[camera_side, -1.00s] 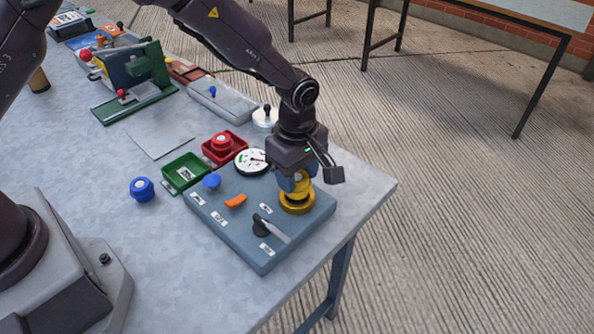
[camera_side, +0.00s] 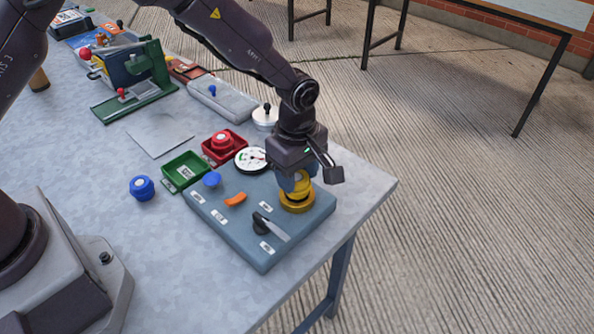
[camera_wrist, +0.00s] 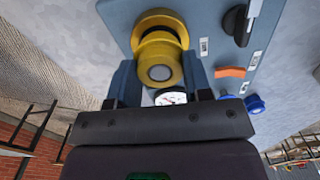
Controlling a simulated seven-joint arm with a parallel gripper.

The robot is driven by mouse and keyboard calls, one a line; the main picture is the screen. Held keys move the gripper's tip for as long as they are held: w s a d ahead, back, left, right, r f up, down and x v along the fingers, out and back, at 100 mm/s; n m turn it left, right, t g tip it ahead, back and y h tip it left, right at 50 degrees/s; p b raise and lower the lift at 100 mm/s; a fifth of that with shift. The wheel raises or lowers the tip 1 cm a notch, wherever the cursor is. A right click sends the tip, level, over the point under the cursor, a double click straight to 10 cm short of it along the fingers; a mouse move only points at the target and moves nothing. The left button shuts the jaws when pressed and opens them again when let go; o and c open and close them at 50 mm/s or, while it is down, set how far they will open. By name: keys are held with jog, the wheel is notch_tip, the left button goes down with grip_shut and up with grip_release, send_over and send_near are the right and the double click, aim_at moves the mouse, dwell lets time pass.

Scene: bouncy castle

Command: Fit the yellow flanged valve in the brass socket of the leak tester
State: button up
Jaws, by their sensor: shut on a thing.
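My gripper (camera_side: 296,180) is shut on the yellow flanged valve (camera_side: 303,187), which also shows between the two fingers in the wrist view (camera_wrist: 160,73). The brass socket (camera_side: 297,205) is a round golden ring on the right part of the blue-grey leak tester (camera_side: 233,233). The valve is right over the socket, roughly in line with it. In the wrist view the socket (camera_wrist: 160,18) shows beyond the valve. The fingers and the valve's flange hide the joint, so I cannot tell how deep the valve sits.
The tester carries a black lever (camera_side: 262,225), an orange switch (camera_side: 236,199), a blue knob (camera_side: 212,180) and a round gauge (camera_side: 250,160). A green tray (camera_side: 186,171), a red tray (camera_side: 224,147) holding a red part, and a loose blue part (camera_side: 142,188) are nearby. The table edge is close right.

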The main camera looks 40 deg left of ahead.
jog(key=shift+f, duration=1.1)
dwell(2.0)
jog(key=o, duration=1.5)
jog(key=shift+c, duration=0.2)
jog(key=shift+r, duration=3.5)
